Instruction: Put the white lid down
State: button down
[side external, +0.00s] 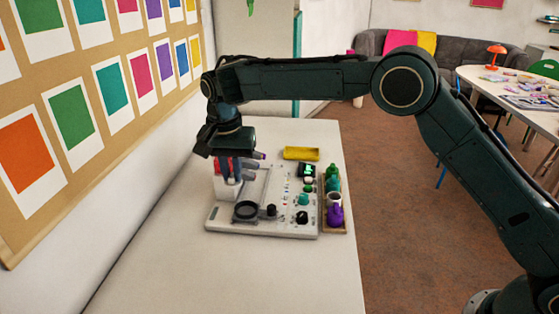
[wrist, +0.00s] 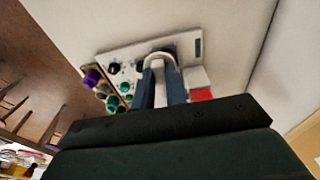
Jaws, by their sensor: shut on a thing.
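My gripper (side external: 233,170) points down over the left part of the pale bead board (side external: 225,224). In the wrist view my gripper (wrist: 161,78) has its two blue-grey fingers closed around a white, arch-shaped piece (wrist: 163,56), which looks like the white lid. The piece shows between and just past the fingertips. In the side view the fingers largely hide it, and I cannot tell whether it touches the board. A white block with red (wrist: 200,92) is close beside the fingers.
A black ring (side external: 246,210) and several small knobs sit on the board. A wooden tray (side external: 343,231) with purple and green pieces is at its right edge. A yellow tray (side external: 301,154) lies behind. The white table (side external: 160,262) is clear in front.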

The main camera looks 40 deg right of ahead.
jog(key=shift+w, duration=0.15)
jog(key=shift+w+f+n, duration=0.3)
jog(key=shift+w+f, duration=0.1)
jog(key=shift+w, duration=0.05)
jog(key=shift+w+d+f+n+y, duration=0.15)
jog(key=shift+w+d+f+n, duration=0.15)
jog(key=shift+w+f+n, duration=1.3)
jog(key=shift+w+d+f+n+y, duration=0.2)
jog(key=shift+w+d+f+n, duration=0.15)
jog(key=shift+w+f+n, duration=1.25)
jog(key=shift+w+d+f+n+y, duration=0.25)
jog(key=shift+w+f+n, duration=0.75)
jog(key=shift+w+f, duration=1.1)
jog(key=shift+s+f, duration=0.25)
jog(key=shift+f, duration=0.05)
jog(key=shift+f, duration=2.45)
jog(key=shift+f, duration=0.45)
jog(key=c, duration=1.4)
grip_release()
jog(key=shift+c, duration=0.2)
